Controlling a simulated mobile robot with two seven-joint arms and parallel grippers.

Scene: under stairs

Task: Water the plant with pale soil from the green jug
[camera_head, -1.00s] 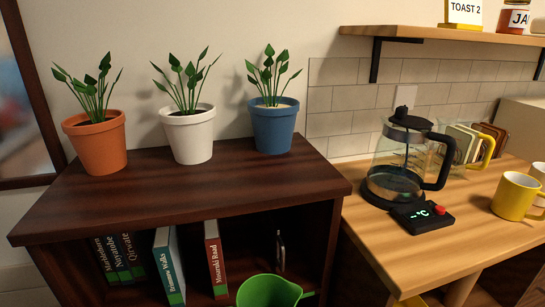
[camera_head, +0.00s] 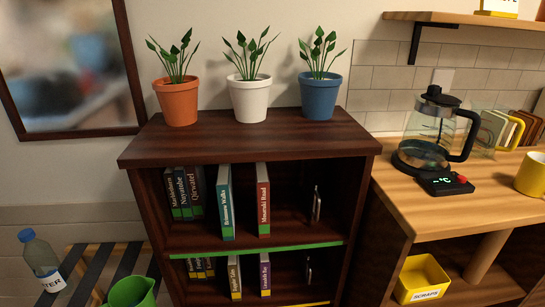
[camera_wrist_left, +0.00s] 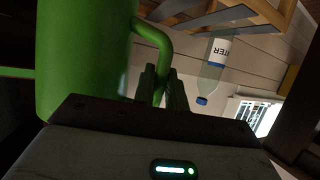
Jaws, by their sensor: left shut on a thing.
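Three potted plants stand in a row on the dark bookcase: one in an orange pot (camera_head: 177,101), one in a white pot (camera_head: 249,98), one in a blue pot (camera_head: 320,96). The soil is mostly hidden behind the rims, so I cannot tell which is pale. The green jug (camera_head: 132,292) shows at the bottom left of the head view, well below the bookcase top. In the left wrist view the jug (camera_wrist_left: 80,60) fills the left side. My left gripper (camera_wrist_left: 162,82) is shut on its handle there. My right gripper is not in view.
The bookcase (camera_head: 250,148) holds books. A counter (camera_head: 430,205) at right carries a coffee maker (camera_head: 435,130) and a yellow mug (camera_head: 532,174). A yellow scraps bin (camera_head: 422,278) sits below. A water bottle (camera_head: 40,258) stands at far left near a striped surface (camera_head: 95,265).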

